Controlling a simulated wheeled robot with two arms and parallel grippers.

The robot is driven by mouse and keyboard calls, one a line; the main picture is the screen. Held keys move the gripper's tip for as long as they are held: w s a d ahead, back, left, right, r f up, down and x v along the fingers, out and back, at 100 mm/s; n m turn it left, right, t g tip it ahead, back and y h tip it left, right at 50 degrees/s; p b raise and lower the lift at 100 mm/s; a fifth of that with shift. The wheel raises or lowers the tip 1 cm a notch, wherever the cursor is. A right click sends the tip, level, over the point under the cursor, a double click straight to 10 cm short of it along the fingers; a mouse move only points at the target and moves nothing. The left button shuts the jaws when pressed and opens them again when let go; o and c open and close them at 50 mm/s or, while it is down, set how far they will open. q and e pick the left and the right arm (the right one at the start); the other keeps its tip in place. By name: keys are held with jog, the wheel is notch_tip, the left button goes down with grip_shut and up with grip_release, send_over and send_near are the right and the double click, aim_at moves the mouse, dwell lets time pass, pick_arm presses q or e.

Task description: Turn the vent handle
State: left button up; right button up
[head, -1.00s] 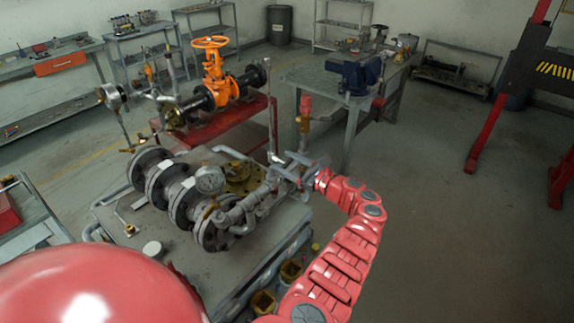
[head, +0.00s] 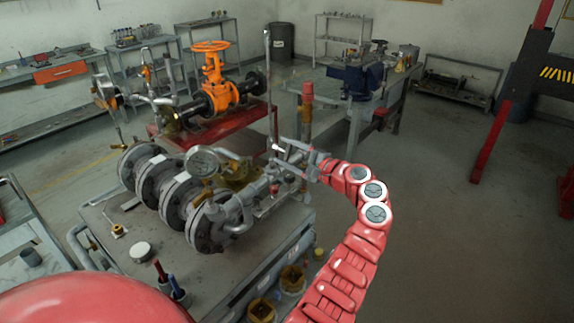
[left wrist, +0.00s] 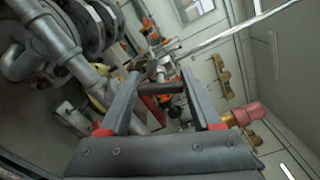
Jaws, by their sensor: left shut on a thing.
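My left gripper (head: 303,158) is at the right end of the grey pipe assembly (head: 235,205), beside the upright pipe with the red cap. It is shut on a short dark bar, which I take to be the vent handle (left wrist: 165,88). In the left wrist view the bar spans the gap between the two fingers (left wrist: 160,78). In the head view the fingers and nearby fittings hide most of the handle, so its angle is hard to tell. My right gripper is not in view.
An orange handwheel valve (head: 215,80) sits on a red stand farther back. Open floor (head: 430,170) lies to the right.

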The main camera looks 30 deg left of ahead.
pick_arm(q)
jog(key=shift+f+n+b, duration=0.2)
jog(key=shift+n+b, duration=1.6)
jog(key=shift+b, duration=0.35)
jog(key=o, duration=1.4)
jog(key=shift+r, duration=0.1)
jog(key=shift+d, duration=0.1)
jog(key=d+b, duration=0.1)
jog(key=d, duration=0.4)
jog(key=s+d+b, duration=0.1)
jog(key=d, duration=0.5)
jog(key=d+b, duration=0.1)
jog(key=d, duration=0.5)
jog(key=shift+s+d, duration=0.1)
jog(key=shift+s, duration=0.1)
